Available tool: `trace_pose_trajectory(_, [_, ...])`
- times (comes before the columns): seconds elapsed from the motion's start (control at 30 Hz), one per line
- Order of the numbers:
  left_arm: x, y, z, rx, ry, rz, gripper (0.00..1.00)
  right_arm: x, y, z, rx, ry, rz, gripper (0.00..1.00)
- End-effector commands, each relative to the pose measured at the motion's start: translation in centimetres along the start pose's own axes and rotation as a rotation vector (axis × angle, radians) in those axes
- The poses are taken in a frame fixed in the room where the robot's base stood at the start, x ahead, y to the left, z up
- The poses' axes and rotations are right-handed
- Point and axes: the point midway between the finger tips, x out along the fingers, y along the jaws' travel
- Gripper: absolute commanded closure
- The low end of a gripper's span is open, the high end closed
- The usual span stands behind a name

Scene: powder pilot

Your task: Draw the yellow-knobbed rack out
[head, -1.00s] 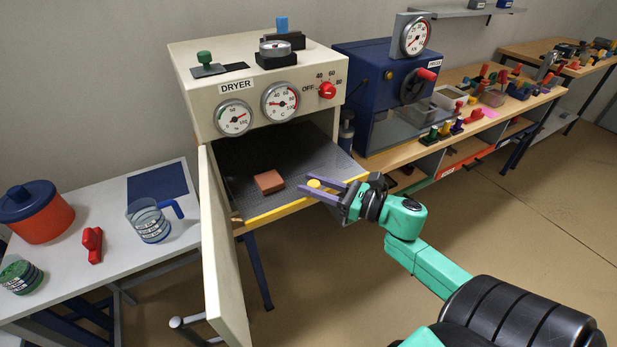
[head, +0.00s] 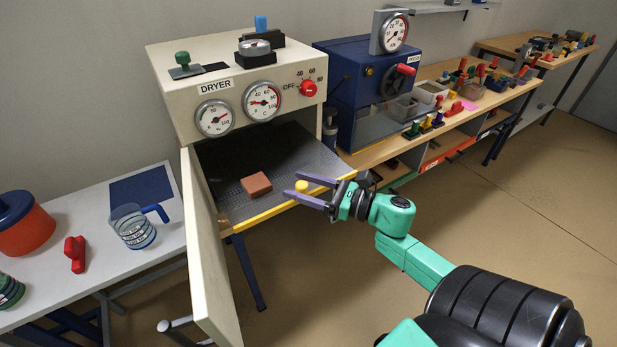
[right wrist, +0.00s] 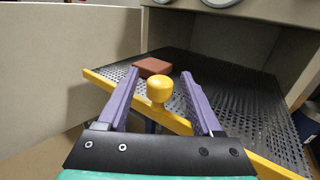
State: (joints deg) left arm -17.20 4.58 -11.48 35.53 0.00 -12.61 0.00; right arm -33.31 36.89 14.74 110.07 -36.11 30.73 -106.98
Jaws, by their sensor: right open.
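The rack is a dark perforated tray (right wrist: 250,110) with a yellow front edge (head: 262,214), inside the open dryer (head: 236,88). Its round yellow knob (head: 302,186) stands out from the front edge. A reddish-brown block (head: 257,184) lies on the rack. My right gripper (head: 302,187) is open, with its two purple fingers on either side of the knob. In the right wrist view the knob (right wrist: 159,89) sits between the spread fingers, with a gap visible on each side. My left gripper is not in view.
The dryer's door (head: 210,250) hangs open at the left. A white table (head: 100,245) holds a red pot (head: 25,228), a clear jug (head: 133,227) and a red-handled item (head: 75,254). A blue press (head: 362,90) stands right of the dryer. The floor in front is clear.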

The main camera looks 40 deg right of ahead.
Motion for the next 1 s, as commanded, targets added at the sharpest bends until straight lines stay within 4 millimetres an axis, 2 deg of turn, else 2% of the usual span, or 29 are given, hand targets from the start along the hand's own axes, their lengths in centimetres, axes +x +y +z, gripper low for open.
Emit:
trace_pose_trajectory(0.17, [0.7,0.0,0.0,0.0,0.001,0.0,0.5,-2.0,0.0,-0.4,0.004,0.001,-0.002,0.33])
trace_pose_trajectory(0.5, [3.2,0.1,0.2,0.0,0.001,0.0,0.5,-11.4,-0.1,-0.5,0.002,0.002,-0.006,0.33])
trace_pose_trajectory(0.6, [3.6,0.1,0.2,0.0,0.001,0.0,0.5,-13.3,0.0,-0.4,0.001,0.001,-0.003,0.33])
trace_pose_trajectory(0.73, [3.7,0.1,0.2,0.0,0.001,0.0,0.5,-14.4,0.0,-0.2,0.001,0.002,-0.001,0.33])
trace_pose_trajectory(1.0, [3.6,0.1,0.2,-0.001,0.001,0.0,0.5,-14.5,0.0,0.0,0.001,0.001,0.0,0.33])
